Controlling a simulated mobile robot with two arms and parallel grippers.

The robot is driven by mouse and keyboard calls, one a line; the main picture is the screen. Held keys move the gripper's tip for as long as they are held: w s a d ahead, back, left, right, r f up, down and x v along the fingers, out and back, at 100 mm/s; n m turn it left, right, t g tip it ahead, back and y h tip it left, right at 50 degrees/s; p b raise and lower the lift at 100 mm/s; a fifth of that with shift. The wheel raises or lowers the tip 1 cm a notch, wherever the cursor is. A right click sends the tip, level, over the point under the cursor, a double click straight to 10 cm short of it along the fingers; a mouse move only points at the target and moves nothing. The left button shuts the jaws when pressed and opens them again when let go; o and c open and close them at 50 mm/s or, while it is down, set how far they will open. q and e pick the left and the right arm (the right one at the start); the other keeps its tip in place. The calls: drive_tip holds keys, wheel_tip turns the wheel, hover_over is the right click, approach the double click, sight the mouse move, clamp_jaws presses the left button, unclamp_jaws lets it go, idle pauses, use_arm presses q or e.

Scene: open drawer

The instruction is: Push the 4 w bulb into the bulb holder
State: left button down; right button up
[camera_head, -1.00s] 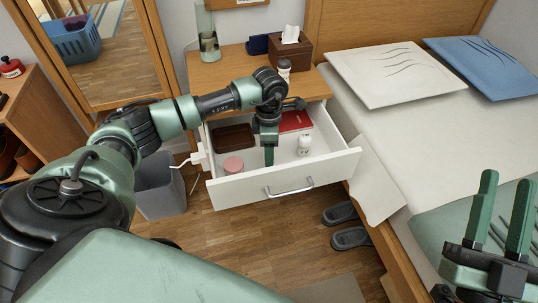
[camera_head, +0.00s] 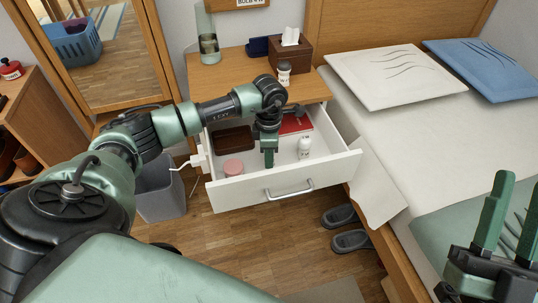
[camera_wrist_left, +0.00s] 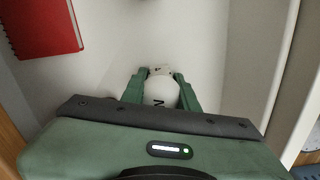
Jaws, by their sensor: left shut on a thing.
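My left gripper (camera_head: 268,156) points down into the open drawer. In the left wrist view its fingers (camera_wrist_left: 161,88) are shut on a white bulb (camera_wrist_left: 160,101) with a dark letter on it; its wattage is not readable. In the head view the near finger hides this bulb. Another white bulb-like item (camera_head: 305,147) stands in the drawer, to the right of the gripper and apart from it. A similar item with lettering (camera_head: 284,73) stands on the nightstand top. My right gripper (camera_head: 508,210) is open and empty over the bed. I cannot clearly identify the bulb holder.
The drawer (camera_head: 240,194) also holds a brown tray (camera_head: 233,137), a pink round item (camera_head: 232,167) and a red book (camera_head: 297,123). A sign, partly cut off, hangs above.

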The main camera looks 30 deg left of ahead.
use_arm(q)
drive_tip(key=shift+r, duration=0.15)
use_arm(e)
drive_tip(key=shift+w, duration=0.1)
